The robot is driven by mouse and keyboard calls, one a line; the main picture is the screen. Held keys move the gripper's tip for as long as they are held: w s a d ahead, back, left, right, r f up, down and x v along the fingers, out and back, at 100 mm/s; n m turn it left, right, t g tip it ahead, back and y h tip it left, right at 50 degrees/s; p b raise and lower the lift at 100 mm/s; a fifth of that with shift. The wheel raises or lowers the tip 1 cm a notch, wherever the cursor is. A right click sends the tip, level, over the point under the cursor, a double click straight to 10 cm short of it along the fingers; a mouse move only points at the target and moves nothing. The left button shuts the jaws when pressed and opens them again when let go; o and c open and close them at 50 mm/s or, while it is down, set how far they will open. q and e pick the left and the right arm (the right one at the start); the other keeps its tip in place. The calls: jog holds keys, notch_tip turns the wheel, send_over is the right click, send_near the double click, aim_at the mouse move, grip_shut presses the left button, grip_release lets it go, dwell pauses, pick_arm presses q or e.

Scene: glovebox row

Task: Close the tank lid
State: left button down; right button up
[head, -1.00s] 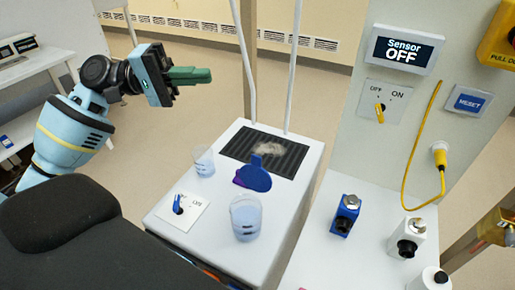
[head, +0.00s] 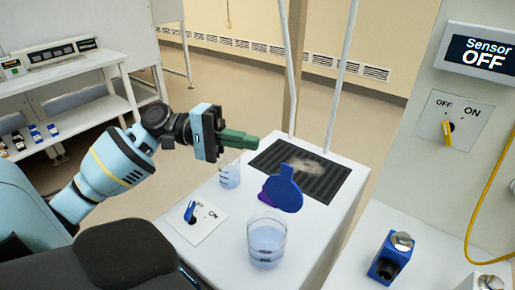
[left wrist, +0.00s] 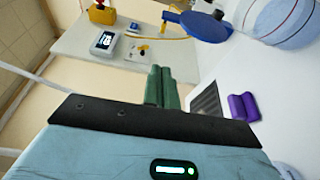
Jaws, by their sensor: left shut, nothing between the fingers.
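A round blue lid (head: 283,194) with a small tab stands tilted up on the white box (head: 190,244); it also shows in the left wrist view (left wrist: 205,27). A purple piece (head: 265,198) shows beside its lower left edge, partly hidden by it; a purple piece also shows in the left wrist view (left wrist: 243,107). My left gripper (head: 240,142), with green fingers, is shut and empty. It is in the air above the back left of the box, apart from the lid. My right gripper is not in view.
A clear beaker (head: 267,242) stands in front of the lid, another (head: 230,173) behind left. A blue switch (head: 190,211) is at the box's left; a dark grille (head: 300,170) lies behind. White rods rise at the back. A blue block (head: 390,257) stands on the right bench.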

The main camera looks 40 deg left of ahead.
aim_at(284, 188)
pick_arm(q)
jog(key=d+p, duration=0.2)
jog(key=d, duration=0.6)
jog(key=shift+s+d+p, duration=0.25)
jog(key=shift+d+p, duration=0.05)
dwell(0.6)
